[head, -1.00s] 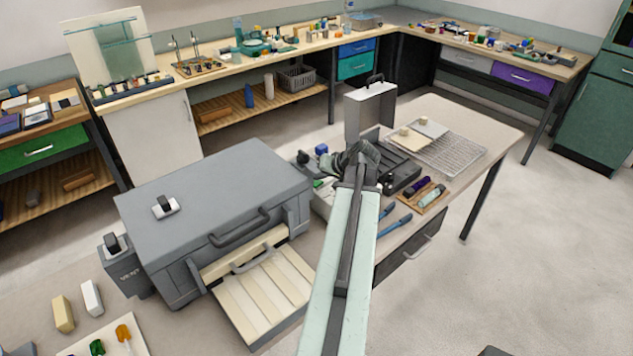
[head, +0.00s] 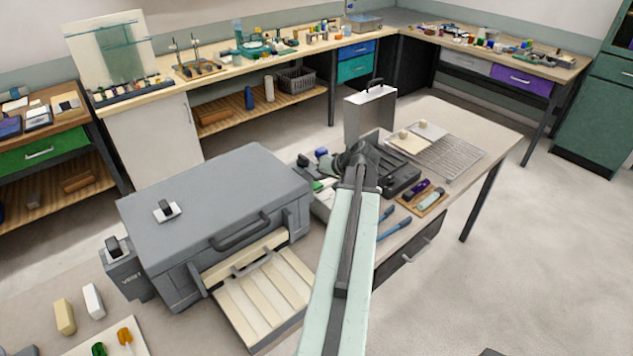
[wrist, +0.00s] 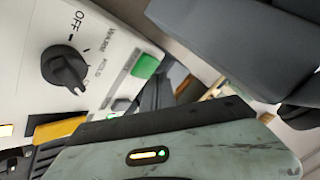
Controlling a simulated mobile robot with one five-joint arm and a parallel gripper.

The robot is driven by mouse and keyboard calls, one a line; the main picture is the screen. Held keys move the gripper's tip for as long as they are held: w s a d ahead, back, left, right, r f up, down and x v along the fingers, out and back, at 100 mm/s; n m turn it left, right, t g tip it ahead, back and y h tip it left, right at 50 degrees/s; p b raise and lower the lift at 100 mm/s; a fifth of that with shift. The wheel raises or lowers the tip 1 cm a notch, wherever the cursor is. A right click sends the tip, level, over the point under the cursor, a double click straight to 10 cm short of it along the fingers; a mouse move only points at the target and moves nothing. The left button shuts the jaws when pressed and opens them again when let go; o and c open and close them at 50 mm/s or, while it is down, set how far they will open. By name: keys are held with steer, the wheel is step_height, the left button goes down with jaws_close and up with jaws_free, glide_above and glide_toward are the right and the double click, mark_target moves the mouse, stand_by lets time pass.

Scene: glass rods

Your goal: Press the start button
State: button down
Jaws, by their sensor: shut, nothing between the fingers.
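In the wrist view a pale control panel (wrist: 95,25) fills the upper left, tilted in the picture. It carries a green button (wrist: 145,65), a grey button (wrist: 121,104) and a black knob (wrist: 64,68) marked OFF, WARM and HOLD. The small labels beside the buttons are too blurred to read. In the head view my gripper (head: 354,151) is shut and empty at the far end of my arm, over the cluttered bench right of the grey kiln (head: 205,190). My greenish housing covers the bottom of the wrist view. I cannot tell whether my fingertips touch anything.
A yellow part (wrist: 60,129) sits at the panel's lower edge. A metal case (head: 370,115) stands behind my gripper, and a wire rack (head: 450,157) lies to its right. Blue-handled tools (head: 394,228) lie right of my arm.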

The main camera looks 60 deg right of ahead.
mark_target(318, 185)
steer(key=shift+r, duration=0.2)
step_height(318, 185, up, 5)
steer(key=p, duration=0.5)
stand_by(0.8)
